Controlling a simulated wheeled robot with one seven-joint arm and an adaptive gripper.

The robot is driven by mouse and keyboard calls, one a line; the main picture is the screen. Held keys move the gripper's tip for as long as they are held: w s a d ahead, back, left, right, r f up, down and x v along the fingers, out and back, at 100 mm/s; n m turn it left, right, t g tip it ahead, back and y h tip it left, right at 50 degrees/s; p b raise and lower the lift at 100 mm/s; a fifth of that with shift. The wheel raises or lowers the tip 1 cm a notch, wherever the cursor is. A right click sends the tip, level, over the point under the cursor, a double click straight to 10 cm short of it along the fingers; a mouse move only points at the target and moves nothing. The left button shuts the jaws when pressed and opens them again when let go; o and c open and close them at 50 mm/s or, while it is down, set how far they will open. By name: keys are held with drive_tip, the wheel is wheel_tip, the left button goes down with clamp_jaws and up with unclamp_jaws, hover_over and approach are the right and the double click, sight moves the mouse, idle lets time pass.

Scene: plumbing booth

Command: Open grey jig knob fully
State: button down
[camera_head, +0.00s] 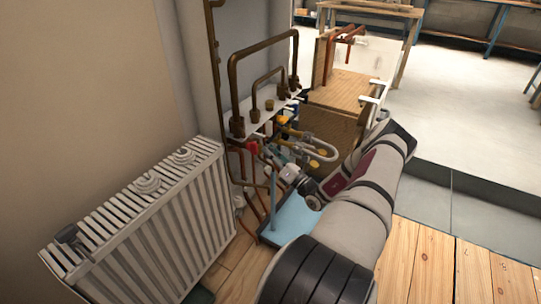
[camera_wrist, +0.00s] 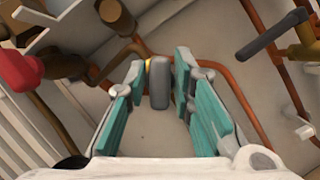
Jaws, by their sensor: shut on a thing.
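The grey jig knob (camera_wrist: 158,84) shows in the wrist view as an upright, rounded grey handle with a bit of yellow at its upper left edge. It sits between the teal-padded fingers of my gripper (camera_wrist: 160,80), at their far ends. My gripper is shut on the knob. In the head view my gripper (camera_head: 289,173) is at the pipework, beside a blue stand, and the knob between its fingers cannot be made out there.
Copper pipes (camera_wrist: 268,92), a red fitting (camera_wrist: 18,70) and another dark grey lever (camera_wrist: 272,36) surround the knob. A white radiator (camera_head: 150,215) stands left of the arm. A blue stand (camera_head: 290,222) is below my gripper. Open floor lies to the right.

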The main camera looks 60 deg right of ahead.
drive_tip(key=n+y, duration=0.1)
drive_tip(key=n, duration=0.1)
drive_tip(key=n+y+b, duration=0.1)
drive_tip(key=n, duration=0.2)
drive_tip(key=shift+f+t, duration=0.15)
drive_tip(key=shift+t, duration=0.25)
drive_tip(key=shift+n+y+b, duration=0.75)
drive_tip(key=shift+n+y, duration=0.75)
drive_tip(key=shift+n, duration=1.2)
drive_tip(key=c, duration=1.6)
unclamp_jaws()
drive_tip(key=v, duration=1.2)
drive_tip(key=shift+d, duration=0.1)
